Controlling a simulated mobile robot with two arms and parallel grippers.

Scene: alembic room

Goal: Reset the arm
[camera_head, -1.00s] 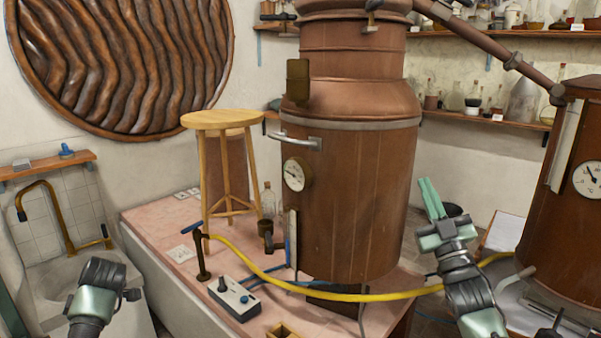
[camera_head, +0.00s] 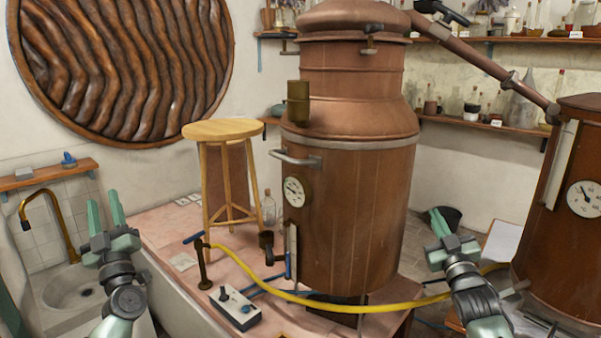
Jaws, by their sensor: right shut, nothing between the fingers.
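My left gripper (camera_head: 105,202) is raised at the left, in front of the sink area. Its two green fingers point up with a gap between them, and nothing is held. My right gripper (camera_head: 436,222) is at the right, in front of the wall and floor beside the large copper still (camera_head: 345,190). Its green fingers are together and hold nothing. Both grippers appear clear of the objects around them.
A wooden stool (camera_head: 223,130) stands on the pink platform (camera_head: 165,235). A control box (camera_head: 236,308) sits near the platform's front. A sink (camera_head: 75,288) is at left, a second copper vessel (camera_head: 560,230) at right.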

